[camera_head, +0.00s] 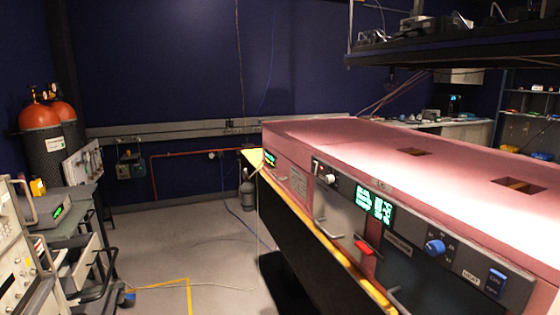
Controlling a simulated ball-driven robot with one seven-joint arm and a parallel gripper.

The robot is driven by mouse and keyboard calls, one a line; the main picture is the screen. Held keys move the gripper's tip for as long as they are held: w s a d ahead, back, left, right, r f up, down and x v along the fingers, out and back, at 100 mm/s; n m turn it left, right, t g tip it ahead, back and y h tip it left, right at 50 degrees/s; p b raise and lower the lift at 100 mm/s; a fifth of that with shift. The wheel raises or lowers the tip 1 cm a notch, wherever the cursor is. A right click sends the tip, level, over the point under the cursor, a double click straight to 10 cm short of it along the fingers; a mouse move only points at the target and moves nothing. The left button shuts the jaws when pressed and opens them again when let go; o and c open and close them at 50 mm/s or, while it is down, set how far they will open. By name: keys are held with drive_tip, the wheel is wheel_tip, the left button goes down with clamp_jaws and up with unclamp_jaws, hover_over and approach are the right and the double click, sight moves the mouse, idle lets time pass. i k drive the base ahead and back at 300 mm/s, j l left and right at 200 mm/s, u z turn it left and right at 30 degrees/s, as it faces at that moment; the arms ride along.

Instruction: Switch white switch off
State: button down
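A long pink foam enclosure (300,131) with a grey front panel stands on the right side of the view. A small white switch or knob (329,179) sits on the panel, beside a dark label marked 7. It is too small to tell whether it is on or off. A lit green display (375,205) is to its right. My gripper is not in view.
The panel also carries a red switch (364,247), a blue knob (434,246), a blue rocker (496,281) and protruding handles (329,228). Instruments (15,250) and a cart stand at the left, with orange-topped cylinders (38,117) behind. Grey floor (210,262) lies open between.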

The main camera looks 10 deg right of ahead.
sight(314, 170)
drive_tip(key=i+u, duration=0.2)
drive_tip(key=i, duration=1.65)
drive_tip(key=l, duration=0.1)
